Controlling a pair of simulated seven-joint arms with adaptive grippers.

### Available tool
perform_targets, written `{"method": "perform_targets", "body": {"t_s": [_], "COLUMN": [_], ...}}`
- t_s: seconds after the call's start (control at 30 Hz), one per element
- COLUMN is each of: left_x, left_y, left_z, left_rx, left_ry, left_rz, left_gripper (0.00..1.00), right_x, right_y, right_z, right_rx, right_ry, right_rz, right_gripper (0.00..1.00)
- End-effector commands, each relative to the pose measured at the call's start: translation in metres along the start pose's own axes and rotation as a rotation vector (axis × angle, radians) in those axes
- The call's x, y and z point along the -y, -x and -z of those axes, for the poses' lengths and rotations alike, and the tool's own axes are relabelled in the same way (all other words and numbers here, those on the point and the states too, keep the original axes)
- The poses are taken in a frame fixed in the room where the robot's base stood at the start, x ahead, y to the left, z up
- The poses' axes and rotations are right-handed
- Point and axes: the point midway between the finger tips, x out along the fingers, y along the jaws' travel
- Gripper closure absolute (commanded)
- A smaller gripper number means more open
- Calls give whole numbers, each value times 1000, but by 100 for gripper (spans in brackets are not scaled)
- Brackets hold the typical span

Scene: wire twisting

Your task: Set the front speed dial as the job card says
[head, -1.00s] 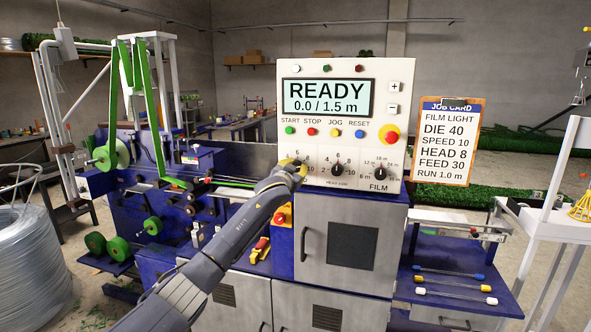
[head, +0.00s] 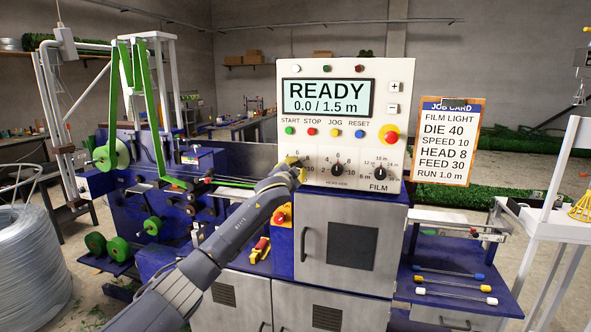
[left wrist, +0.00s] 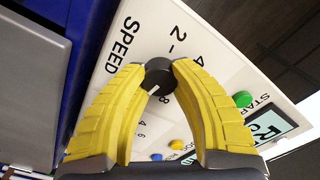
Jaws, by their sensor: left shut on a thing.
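The speed dial (left wrist: 158,74) is a black knob on the white control panel (left wrist: 228,72). The yellow fingers of my left gripper (left wrist: 157,68) are shut on it from both sides. Its white mark points down in the left wrist view, close to a figure 8; the figures behind the fingers are hidden. In the head view my left gripper (head: 291,163) covers this dial at the panel's lower left. The job card (head: 449,143) reads DIE 40, SPEED 10, HEAD 8, FEED 30, RUN 1.0 m. My right gripper is not in view.
The head dial (head: 337,170) and film dial (head: 380,174) are right of my gripper. A row of buttons and the screen (head: 327,98), reading READY 0.0 / 1.5 m, are above. The red emergency knob (head: 389,135) is at the panel's right.

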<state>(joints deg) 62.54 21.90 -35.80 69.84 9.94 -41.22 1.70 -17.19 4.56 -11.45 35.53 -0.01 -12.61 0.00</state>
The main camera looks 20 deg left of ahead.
Motion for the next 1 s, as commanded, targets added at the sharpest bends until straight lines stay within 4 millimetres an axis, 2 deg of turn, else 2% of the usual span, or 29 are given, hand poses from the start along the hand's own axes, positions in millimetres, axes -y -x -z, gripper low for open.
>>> {"method": "perform_targets", "body": {"t_s": [0.03, 0.33, 0.37, 0.63, 1.0], "left_x": [-3, -3, -3, -1, -1], "left_y": [0, 0, 0, 0, 4], "left_z": [-6, -6, -6, -3, -2], "left_rx": [10, 11, 11, 6, 2], "left_ry": [-6, -7, -7, -4, -2], "left_rz": [-3, -3, -3, -1, -1], "left_gripper": [100, 100, 72, 42, 42], "right_x": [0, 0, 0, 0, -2], "right_y": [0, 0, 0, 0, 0], "right_z": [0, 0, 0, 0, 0], "right_rx": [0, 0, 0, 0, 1], "right_ry": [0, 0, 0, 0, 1], "right_rz": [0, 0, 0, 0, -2], "right_gripper": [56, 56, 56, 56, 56]}}
